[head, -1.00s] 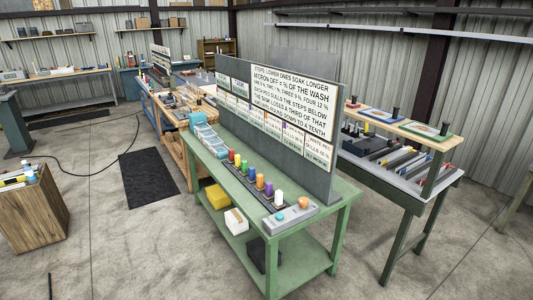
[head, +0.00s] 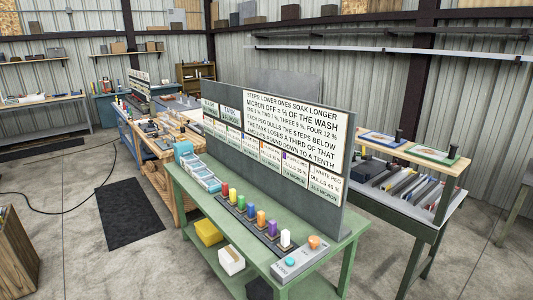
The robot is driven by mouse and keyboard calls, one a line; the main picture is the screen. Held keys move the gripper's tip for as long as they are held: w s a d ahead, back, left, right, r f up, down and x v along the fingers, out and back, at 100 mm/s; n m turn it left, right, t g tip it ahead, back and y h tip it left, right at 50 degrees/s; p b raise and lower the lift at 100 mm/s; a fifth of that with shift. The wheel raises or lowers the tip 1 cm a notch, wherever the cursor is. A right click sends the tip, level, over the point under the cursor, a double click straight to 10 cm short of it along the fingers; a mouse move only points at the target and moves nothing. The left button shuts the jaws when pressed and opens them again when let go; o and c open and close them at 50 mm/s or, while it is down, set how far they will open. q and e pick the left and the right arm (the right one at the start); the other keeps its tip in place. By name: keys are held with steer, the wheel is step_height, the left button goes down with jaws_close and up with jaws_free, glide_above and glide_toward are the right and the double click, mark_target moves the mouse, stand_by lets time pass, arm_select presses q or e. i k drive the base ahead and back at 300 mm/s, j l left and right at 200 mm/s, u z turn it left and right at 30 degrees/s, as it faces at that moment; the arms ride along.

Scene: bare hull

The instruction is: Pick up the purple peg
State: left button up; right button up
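The purple peg (head: 272,228) stands upright in a dark strip on the green table (head: 215,217). It is between an orange peg (head: 261,219) and a white peg (head: 285,238). Red (head: 225,190), yellow (head: 233,196), green (head: 241,202) and blue (head: 251,210) pegs stand further along the same row. Neither of my grippers shows in the head view.
A grey box with a teal button (head: 290,262) and an orange button (head: 314,242) sits at the table's near end. A sign board (head: 290,130) rises behind the pegs. Blue-and-white trays (head: 203,175) stand at the far end. The floor left of the table is open.

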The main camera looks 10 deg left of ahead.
mark_target(272, 235)
steer(key=i+j, duration=0.35)
steer(key=j, duration=0.15)
steer(key=i+j, duration=0.3)
steer(key=j, duration=0.2)
steer(key=i+j, duration=0.65)
steer(key=j, duration=0.3)
steer(key=i+j, duration=0.35)
steer(key=j, duration=0.15)
steer(key=i+j, duration=0.3)
steer(key=j, duration=0.2)
steer(key=i+j, duration=0.35)
steer(key=j, duration=0.15)
steer(key=z, duration=1.3)
